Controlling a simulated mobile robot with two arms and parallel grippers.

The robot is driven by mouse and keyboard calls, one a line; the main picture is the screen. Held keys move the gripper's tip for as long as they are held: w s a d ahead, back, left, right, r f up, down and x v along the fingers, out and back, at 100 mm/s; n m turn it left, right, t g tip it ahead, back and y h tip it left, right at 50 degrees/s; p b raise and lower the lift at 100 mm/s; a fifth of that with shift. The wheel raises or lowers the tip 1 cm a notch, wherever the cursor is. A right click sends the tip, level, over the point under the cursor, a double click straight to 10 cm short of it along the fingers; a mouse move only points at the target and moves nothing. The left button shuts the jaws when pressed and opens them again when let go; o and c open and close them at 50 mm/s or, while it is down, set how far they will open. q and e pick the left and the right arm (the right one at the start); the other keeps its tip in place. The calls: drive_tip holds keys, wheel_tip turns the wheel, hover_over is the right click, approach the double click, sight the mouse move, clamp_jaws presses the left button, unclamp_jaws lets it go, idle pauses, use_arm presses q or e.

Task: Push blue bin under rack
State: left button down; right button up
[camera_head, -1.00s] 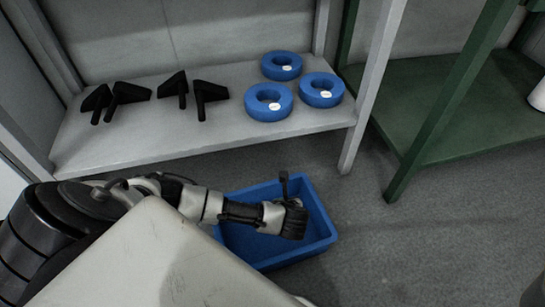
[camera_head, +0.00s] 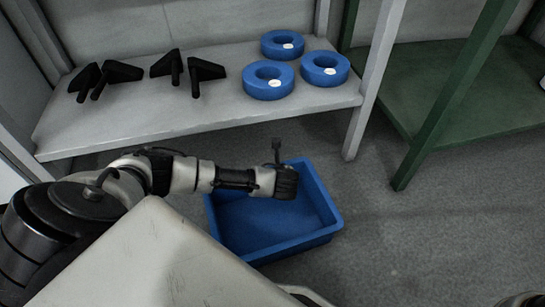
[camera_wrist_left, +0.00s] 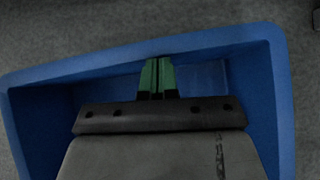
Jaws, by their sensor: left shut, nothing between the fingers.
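The blue bin (camera_head: 270,225) is an open, empty-looking tray on the grey floor, in front of the rack and apart from it. The rack (camera_head: 190,115) is a light grey shelf unit with open space below its shelf. My left gripper (camera_head: 286,183) is over the far part of the bin, near its back wall. In the left wrist view its green fingertips (camera_wrist_left: 157,78) are together and empty, pointing at the bin's wall (camera_wrist_left: 130,62). I cannot tell whether they touch it. The wrist hides part of the bin. My right gripper is not in view.
Several blue rings (camera_head: 268,80) and several black brackets (camera_head: 190,72) lie on the rack's shelf. A grey rack leg (camera_head: 367,95) stands right of the bin. A green rack (camera_head: 440,115) stands further right. The floor (camera_head: 410,230) right of the bin is clear.

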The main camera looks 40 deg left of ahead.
use_arm(q)
drive_tip(key=w+a+p, duration=0.2)
drive_tip(key=shift+a+r+p, duration=0.1)
drive_tip(key=shift+r+p, duration=0.15)
drive_tip(key=shift+p, duration=0.1)
drive_tip(key=shift+w+a+f, duration=0.2)
drive_tip(key=shift+w+a, duration=0.1)
drive_tip(key=shift+a, duration=0.1)
drive_tip(key=shift+s, duration=0.1)
